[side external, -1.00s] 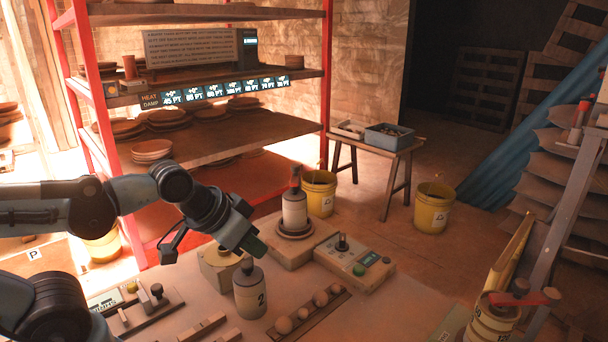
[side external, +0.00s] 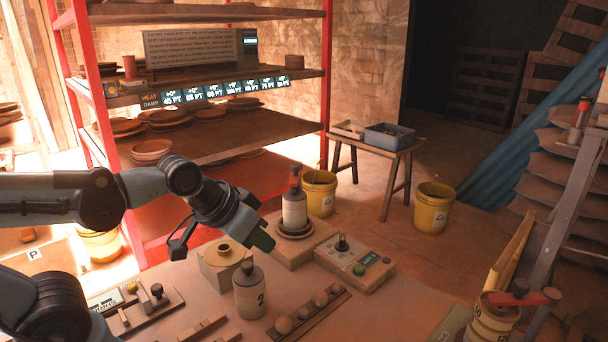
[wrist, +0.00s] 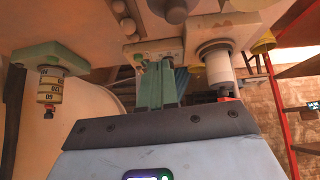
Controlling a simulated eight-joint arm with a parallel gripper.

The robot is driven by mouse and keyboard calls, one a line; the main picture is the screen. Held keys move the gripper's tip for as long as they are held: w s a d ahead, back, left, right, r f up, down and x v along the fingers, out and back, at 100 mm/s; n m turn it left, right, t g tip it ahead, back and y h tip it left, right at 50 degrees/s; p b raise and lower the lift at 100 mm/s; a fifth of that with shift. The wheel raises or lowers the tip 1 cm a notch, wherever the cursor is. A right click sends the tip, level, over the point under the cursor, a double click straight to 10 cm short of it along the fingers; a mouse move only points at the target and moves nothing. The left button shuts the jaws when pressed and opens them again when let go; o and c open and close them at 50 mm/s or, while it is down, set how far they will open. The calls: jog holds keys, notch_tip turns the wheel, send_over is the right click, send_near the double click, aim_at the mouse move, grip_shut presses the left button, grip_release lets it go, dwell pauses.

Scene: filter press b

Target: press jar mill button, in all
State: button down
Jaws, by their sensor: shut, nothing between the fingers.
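A beige control box (side external: 325,261) sits on the table right of centre in the side view. My gripper (side external: 264,242) is shut and empty, above the table and left of the box, apart from the button. In the wrist view the shut green fingers (wrist: 158,85) point towards the box, covering part of it.
A white bottle with a red-brown top (side external: 294,210) stands on stacked discs left of the box. A grey bottle marked 2 (side external: 250,296) and a block with a yellow collar (side external: 223,264) stand nearer. A rail of round balls (side external: 310,311) lies in front.

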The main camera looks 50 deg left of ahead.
jog(key=w+d+r+n+h, duration=0.1)
jog(key=w+d+r+n, duration=0.15)
jog(key=w, duration=0.65)
jog(key=n+t+h, duration=0.2)
jog(key=n, duration=0.1)
send_over(355, 268)
notch_tip(355, 268, down, 2)
jog(key=shift+f+m, duration=0.1)
jog(key=shift+m, duration=0.15)
jog(key=shift+f, duration=4.35)
jog(key=shift+f, duration=0.1)
jog(key=shift+f, duration=0.35)
